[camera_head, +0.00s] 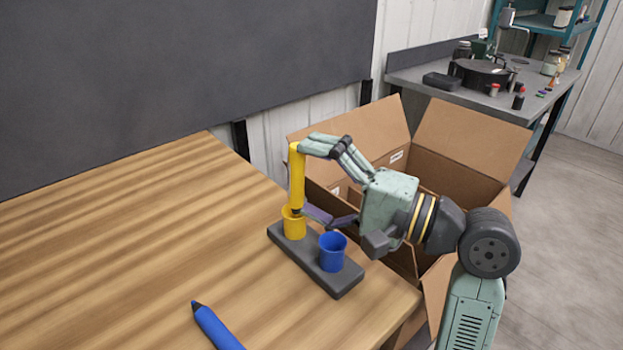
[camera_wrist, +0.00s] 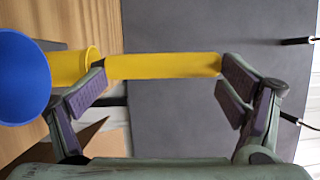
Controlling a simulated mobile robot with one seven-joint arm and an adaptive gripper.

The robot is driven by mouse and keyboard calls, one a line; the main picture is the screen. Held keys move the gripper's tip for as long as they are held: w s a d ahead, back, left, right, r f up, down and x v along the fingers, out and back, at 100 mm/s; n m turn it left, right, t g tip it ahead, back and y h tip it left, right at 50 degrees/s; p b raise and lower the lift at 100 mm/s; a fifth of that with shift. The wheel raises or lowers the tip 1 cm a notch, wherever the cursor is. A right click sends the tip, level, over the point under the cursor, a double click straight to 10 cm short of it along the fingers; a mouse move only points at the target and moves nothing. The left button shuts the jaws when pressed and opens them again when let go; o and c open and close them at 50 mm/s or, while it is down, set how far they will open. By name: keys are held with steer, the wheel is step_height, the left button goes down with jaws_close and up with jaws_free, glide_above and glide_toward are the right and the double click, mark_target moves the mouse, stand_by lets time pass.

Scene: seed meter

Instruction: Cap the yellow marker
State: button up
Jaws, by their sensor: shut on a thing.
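The yellow marker (camera_head: 297,175) stands nearly upright over the yellow cap (camera_head: 294,226). My gripper (camera_head: 302,180) is shut on it lengthwise, one finger at its top end and the other near its lower end. The wrist view also shows the marker (camera_wrist: 165,66) between the gripper's purple pads (camera_wrist: 160,88), with the yellow cap (camera_wrist: 72,66) beside its lower end. The yellow cap sits in a dark grey holder (camera_head: 308,262). The marker's lower end is at the cap's mouth; I cannot tell whether its tip is inside.
A blue cap (camera_head: 333,252) sits in the same holder, nearer the table's front corner. A blue marker (camera_head: 216,328) lies on the wooden table (camera_head: 130,240). An open cardboard box (camera_head: 465,140) stands beyond the table's right edge. The table's left side is clear.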

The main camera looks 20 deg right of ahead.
steer(key=o, duration=1.1)
step_height(320, 180, down, 4)
steer(key=shift+w+a+r+g+h, duration=0.15)
steer(key=shift+g+h, duration=0.25)
steer(key=shift+g, duration=0.2)
steer(key=shift+t+y, duration=0.4)
steer(key=shift+t, duration=0.2)
steer(key=s+d+r, duration=0.1)
steer(key=s+d, duration=0.1)
steer(key=s, duration=0.1)
steer(key=s+d+r, duration=0.1)
steer(key=s+d, duration=0.1)
steer(key=d, duration=0.1)
steer(key=s+d+r, duration=0.1)
steer(key=s+d, duration=0.2)
steer(key=shift+s+d, duration=0.2)
steer(key=shift+s, duration=0.1)
